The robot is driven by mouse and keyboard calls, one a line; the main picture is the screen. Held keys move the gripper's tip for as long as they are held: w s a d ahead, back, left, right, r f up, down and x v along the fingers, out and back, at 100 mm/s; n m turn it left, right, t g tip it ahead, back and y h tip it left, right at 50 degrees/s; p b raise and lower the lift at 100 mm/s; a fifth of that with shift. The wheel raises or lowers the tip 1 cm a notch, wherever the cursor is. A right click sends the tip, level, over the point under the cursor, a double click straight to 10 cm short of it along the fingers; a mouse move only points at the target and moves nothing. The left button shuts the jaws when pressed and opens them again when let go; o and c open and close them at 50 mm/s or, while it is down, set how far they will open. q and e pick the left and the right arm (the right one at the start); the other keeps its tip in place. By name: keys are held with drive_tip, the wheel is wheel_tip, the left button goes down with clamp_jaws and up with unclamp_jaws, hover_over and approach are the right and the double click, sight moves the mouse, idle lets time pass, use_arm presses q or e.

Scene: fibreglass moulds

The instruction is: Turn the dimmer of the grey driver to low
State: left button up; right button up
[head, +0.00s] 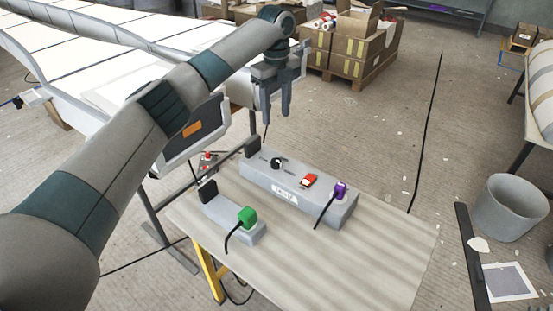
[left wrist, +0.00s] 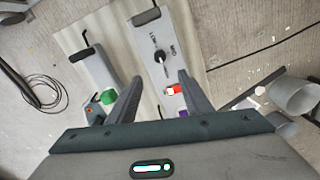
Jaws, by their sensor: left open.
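The grey driver (head: 258,184) is a long box on the table. Its black dimmer knob (head: 278,162) sits on the top face, with a red switch (head: 309,180) and a purple plug (head: 340,191) farther right. In the left wrist view the knob (left wrist: 160,56) stands beside small dark lettering, too small to read surely; its exact setting is unclear. My left gripper (head: 276,115) is open and empty, pointing down above and behind the driver, apart from it. In the left wrist view its fingers (left wrist: 160,77) spread below the knob. My right gripper is not seen.
A smaller grey box with a green plug (head: 247,216) lies left of the driver on the table (head: 345,265). Black cords hang from both plugs. The table's front right is clear. A grey bin (head: 509,207) stands on the floor at right; cartons (head: 345,50) stand behind.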

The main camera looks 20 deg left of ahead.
sight(276, 160)
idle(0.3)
use_arm(q)
wheel_tip(276, 160, down, 16)
drive_tip(key=shift+f+p, duration=0.15)
drive_tip(key=shift+p, duration=0.95)
drive_tip(key=shift+f, duration=0.6)
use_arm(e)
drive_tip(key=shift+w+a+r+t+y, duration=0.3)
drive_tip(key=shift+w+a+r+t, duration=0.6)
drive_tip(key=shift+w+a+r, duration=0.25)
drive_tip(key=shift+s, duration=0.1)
